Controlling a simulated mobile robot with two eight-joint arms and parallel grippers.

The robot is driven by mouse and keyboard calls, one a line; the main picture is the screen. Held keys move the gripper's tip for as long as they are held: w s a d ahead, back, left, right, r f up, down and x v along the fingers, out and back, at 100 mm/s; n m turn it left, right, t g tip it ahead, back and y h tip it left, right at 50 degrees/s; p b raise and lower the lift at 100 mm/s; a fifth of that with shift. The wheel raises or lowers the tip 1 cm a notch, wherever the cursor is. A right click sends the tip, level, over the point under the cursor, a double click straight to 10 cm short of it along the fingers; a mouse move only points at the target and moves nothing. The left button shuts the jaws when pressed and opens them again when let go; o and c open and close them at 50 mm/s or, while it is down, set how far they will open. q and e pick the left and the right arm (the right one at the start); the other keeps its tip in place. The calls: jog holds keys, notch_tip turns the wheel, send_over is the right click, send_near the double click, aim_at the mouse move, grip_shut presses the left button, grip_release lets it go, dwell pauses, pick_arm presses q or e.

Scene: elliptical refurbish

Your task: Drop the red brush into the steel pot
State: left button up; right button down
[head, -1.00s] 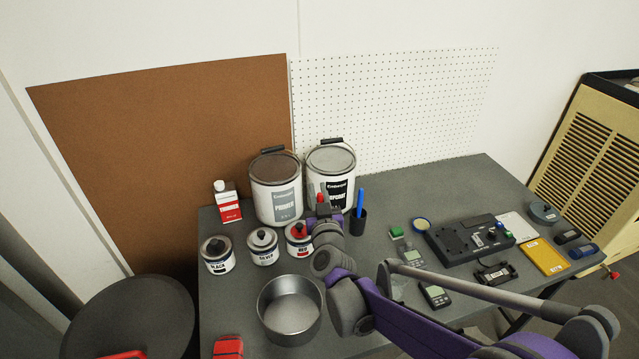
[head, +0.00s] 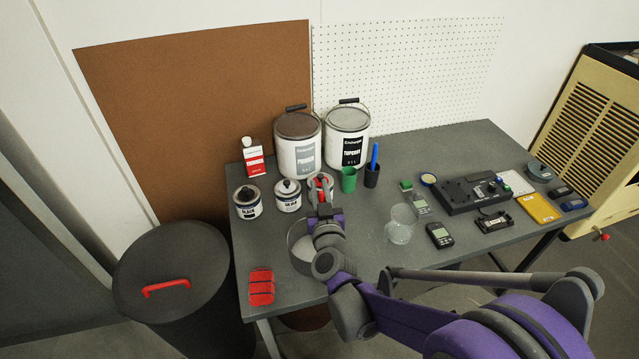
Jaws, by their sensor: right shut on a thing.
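The steel pot (head: 298,247) stands near the front left edge of the table, its right side hidden by my right wrist. My right gripper (head: 322,205) is over the far right side of the pot, in front of the red-lidded can (head: 313,187). It is shut on the red brush, a small red piece by the fingertips. The brush is hard to tell from the red lid behind it and mostly hidden. The pot's inside is partly covered by my arm. My left gripper is not in view.
A green cup (head: 349,180) and a dark pen cup (head: 372,176) stand right of the gripper.

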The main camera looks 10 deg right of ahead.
notch_tip(320, 180, down, 6)
jog(key=b, duration=0.3)
jog(key=shift+b, duration=0.3)
jog(key=shift+f, duration=0.1)
jog(key=c, duration=0.7)
grip_release()
jog(key=shift+s, duration=0.1)
jog(key=s, duration=0.3)
jog(key=s+a, duration=0.1)
jog(key=s, duration=0.6)
jog(key=shift+s+a, duration=0.2)
jog(key=shift+s, duration=0.15)
